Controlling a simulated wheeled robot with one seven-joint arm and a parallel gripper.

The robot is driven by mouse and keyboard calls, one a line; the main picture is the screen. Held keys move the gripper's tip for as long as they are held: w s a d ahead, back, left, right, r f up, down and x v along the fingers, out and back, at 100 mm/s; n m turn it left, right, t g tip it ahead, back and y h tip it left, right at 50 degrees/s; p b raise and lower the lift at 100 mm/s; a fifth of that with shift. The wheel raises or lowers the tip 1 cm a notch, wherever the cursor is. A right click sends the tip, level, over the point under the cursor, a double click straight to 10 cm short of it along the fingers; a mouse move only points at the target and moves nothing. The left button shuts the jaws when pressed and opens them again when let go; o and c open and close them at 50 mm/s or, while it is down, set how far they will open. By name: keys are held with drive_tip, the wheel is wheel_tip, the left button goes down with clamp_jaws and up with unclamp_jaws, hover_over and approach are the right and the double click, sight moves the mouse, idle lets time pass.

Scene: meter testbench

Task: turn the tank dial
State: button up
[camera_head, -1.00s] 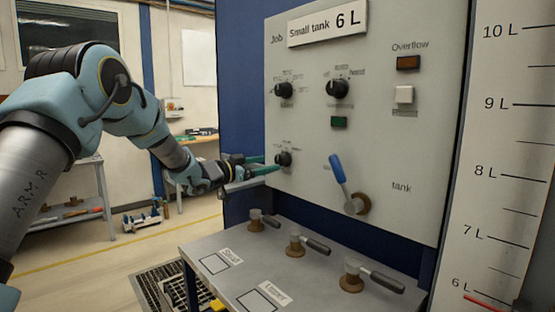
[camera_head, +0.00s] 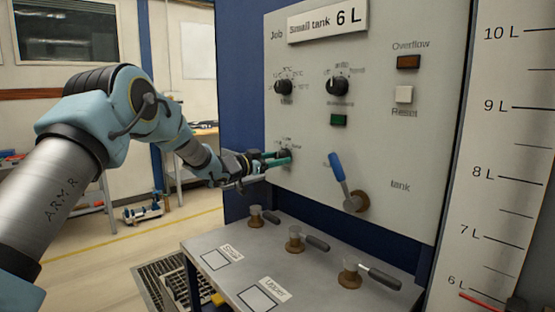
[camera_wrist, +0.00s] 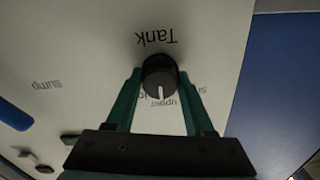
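The tank dial (camera_wrist: 160,72) is a black round knob with a white pointer line, under the upside-down word "Tank" in the wrist view. The pointer points down the picture, near the "upper" label; a label beside it is partly hidden. My gripper (camera_wrist: 160,77) has its green fingers at both sides of the dial, with no clear gap. In the head view, my gripper (camera_head: 289,158) reaches the lower left knob on the grey panel (camera_head: 300,215), and its fingers largely hide that dial.
Two black knobs (camera_head: 284,87) (camera_head: 337,86) sit above on the panel. A blue-handled valve (camera_head: 339,168) is to the right. A metal shelf (camera_head: 215,278) with several small valves juts out below. A level scale (camera_head: 500,150) stands at far right.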

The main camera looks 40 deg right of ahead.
clamp_jaws()
drive_tip(key=shift+r+n+p, duration=0.1)
drive_tip(key=shift+n+p, duration=0.25)
drive_tip(key=shift+n, duration=0.05)
drive_tip(key=n+p, duration=0.2)
drive_tip(key=n, duration=0.1)
drive_tip(key=shift+n+p, duration=0.3)
drive_tip(key=shift+p, duration=0.1)
drive_tip(key=shift+n+p, duration=1.25)
drive_tip(key=shift+n, duration=1.05)
drive_tip(key=o, duration=0.5)
unclamp_jaws()
